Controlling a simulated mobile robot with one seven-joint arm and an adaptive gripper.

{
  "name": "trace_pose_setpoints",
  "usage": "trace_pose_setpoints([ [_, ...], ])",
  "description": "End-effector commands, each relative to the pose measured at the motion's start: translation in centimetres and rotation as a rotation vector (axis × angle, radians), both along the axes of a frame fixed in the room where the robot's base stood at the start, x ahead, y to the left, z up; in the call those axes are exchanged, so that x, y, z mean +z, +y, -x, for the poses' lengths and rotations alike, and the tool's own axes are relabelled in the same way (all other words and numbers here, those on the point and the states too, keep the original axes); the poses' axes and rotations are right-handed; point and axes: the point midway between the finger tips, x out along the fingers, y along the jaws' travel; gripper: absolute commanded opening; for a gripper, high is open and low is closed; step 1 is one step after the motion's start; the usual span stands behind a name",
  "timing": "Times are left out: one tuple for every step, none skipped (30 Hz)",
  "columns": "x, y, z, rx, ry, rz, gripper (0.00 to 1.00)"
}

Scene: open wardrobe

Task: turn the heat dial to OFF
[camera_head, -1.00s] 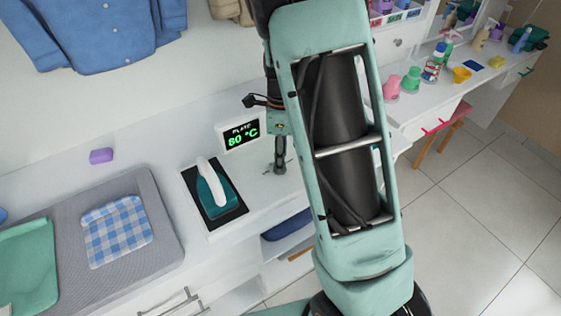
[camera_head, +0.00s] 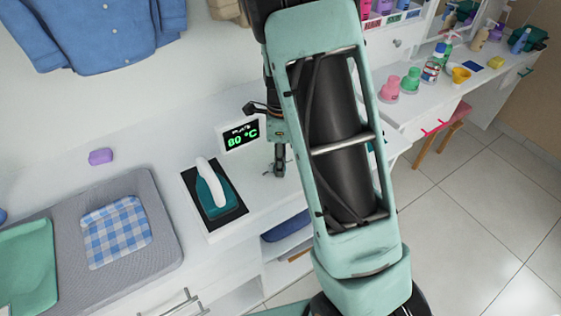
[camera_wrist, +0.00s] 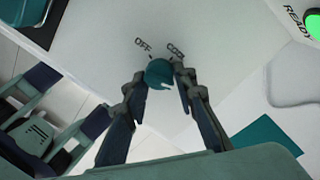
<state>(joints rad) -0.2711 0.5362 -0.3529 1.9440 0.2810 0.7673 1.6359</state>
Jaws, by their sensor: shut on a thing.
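The heat dial (camera_wrist: 157,74) is a small round teal knob on the white surface in the wrist view. The label OFF (camera_wrist: 143,44) is printed just above it, and another label, seemingly COOL (camera_wrist: 176,51), is to its upper right. My gripper (camera_wrist: 159,71) has one finger on each side of the dial and is shut on it. The dial's exact pointer direction is hard to tell. In the head view my gripper (camera_head: 279,165) reaches down to the counter right of the display; the dial is hidden there.
A display (camera_head: 240,136) reading 80 °C stands left of my gripper. A teal iron (camera_head: 213,190) with a white handle rests on a dark plate (camera_head: 238,209) nearby. In the wrist view a green READY light (camera_wrist: 314,25) shows at upper right.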

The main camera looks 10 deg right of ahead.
Motion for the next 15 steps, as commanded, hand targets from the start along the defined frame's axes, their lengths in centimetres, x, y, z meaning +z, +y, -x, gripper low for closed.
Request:
trace_pose_setpoints([
  [0.05,-0.01,-0.03,0.004,-0.001,0.000,0.01],
  [0.05,0.00,-0.04,0.008,-0.001,0.000,0.01],
  [0.05,0.00,-0.04,0.015,-0.001,0.000,0.01],
  [0.05,0.00,-0.04,0.022,-0.001,0.000,0.01],
  [0.06,0.00,-0.06,0.030,-0.001,0.000,0.01],
  [0.06,0.00,-0.06,0.044,-0.001,0.000,0.01],
  [0.06,0.01,-0.07,0.056,-0.001,0.000,0.01],
  [0.07,0.01,-0.07,0.070,-0.001,-0.001,0.01],
  [0.07,0.01,-0.08,0.091,-0.001,0.000,0.01],
  [0.07,-0.01,-0.09,0.110,-0.001,0.000,0.01],
  [0.06,-0.01,-0.10,0.129,-0.001,0.000,0.01],
  [0.07,-0.01,-0.10,0.158,-0.001,0.000,0.01],
  [0.07,0.00,-0.11,0.182,-0.001,0.000,0.01],
  [0.06,0.02,-0.11,0.206,-0.001,0.000,0.01],
  [0.06,0.02,-0.13,0.240,-0.001,-0.001,0.01],
])
